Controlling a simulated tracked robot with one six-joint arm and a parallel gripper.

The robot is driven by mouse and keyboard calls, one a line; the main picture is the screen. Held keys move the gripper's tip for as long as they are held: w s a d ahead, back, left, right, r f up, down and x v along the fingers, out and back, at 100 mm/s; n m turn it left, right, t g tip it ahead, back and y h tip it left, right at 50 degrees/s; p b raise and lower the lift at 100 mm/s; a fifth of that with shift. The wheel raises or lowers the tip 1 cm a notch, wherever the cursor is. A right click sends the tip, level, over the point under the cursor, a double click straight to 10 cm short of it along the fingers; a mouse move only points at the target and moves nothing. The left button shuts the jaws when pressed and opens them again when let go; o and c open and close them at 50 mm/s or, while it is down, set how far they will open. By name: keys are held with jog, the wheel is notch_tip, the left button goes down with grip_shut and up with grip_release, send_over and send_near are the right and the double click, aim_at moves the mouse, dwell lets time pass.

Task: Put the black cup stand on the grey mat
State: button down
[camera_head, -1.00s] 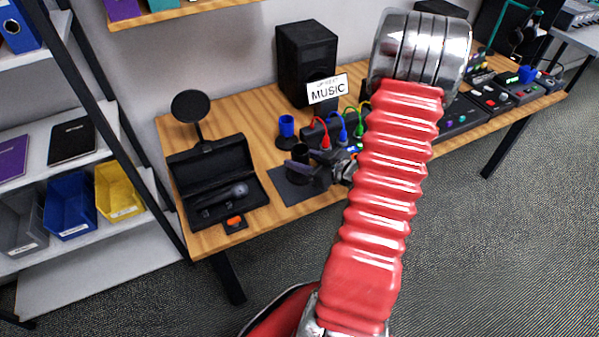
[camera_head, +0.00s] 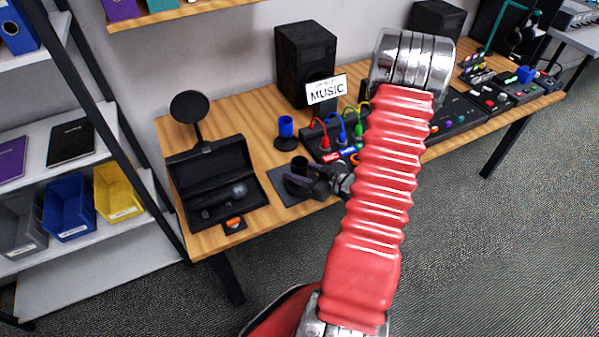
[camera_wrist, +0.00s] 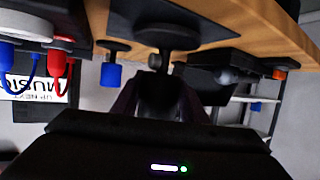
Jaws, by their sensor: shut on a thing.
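The black cup stand (camera_head: 299,163) is between the fingers of my gripper (camera_head: 298,182), at the grey mat (camera_head: 290,199) near the table's front edge. The mat looks dark grey, and the gripper covers part of it and the lower part of the stand. The upside-down wrist view shows the stand's round base (camera_wrist: 166,38) against or just off the mat (camera_wrist: 150,10); I cannot tell whether they touch. The stand looks about upright. My gripper is shut on it.
An open black case with a microphone (camera_head: 215,190) lies just left of the mat. A blue cup on a black stand (camera_head: 286,132) is behind it. A box with coloured cables (camera_head: 335,140) is to the right, and a speaker (camera_head: 306,62) stands at the back.

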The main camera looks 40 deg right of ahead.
jog(key=shift+f, duration=0.3)
jog(key=shift+f, duration=0.1)
jog(key=c, duration=1.1)
grip_release()
jog(key=shift+v, duration=6)
